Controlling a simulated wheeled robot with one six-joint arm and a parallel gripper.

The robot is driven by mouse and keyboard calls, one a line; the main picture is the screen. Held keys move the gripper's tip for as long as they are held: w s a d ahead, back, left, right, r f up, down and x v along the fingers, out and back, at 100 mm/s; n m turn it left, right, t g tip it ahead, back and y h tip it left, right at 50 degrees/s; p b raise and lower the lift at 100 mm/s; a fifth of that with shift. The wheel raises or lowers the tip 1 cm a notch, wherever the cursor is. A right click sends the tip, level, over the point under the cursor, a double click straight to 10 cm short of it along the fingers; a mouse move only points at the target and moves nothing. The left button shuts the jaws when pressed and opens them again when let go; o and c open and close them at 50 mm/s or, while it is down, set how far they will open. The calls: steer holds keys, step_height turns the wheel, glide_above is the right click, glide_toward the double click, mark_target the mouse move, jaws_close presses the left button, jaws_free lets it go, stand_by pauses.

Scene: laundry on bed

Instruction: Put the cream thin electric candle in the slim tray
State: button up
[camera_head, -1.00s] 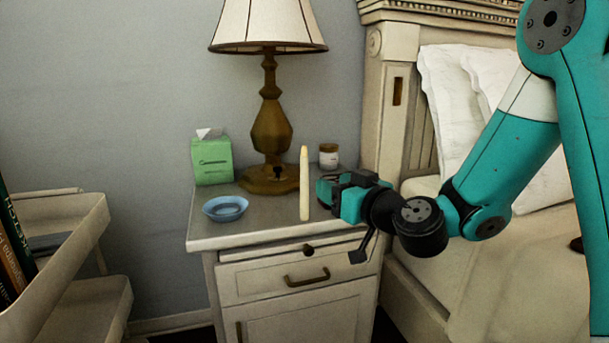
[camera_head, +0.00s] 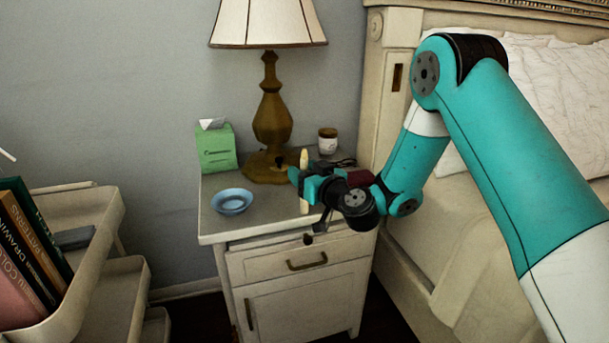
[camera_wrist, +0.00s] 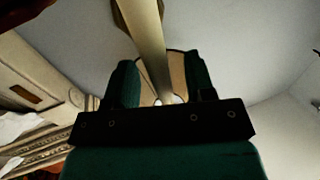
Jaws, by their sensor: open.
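The cream thin candle (camera_head: 304,208) stands upright near the front of the nightstand top. My gripper (camera_head: 299,178) is at the candle and hides its middle in the head view; the top and the bottom show. In the wrist view the candle (camera_wrist: 148,45) runs between the two green fingers of my gripper (camera_wrist: 157,78), which are open on either side of it. I cannot make out contact with either finger. I cannot identify the slim tray for certain. A dark flat object (camera_head: 75,238) lies on the cart's upper shelf beside the books.
The nightstand (camera_head: 262,222) also holds a blue bowl (camera_head: 232,201), a green tissue box (camera_head: 216,150), a lamp (camera_head: 271,120) and a small jar (camera_head: 328,141). The cream cart (camera_head: 105,215) with books (camera_head: 35,245) stands at left. The bed (camera_head: 440,240) is at right.

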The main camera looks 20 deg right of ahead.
steer(key=shift+p+x, duration=1.1)
steer(key=shift+p, duration=0.1)
jaws_close()
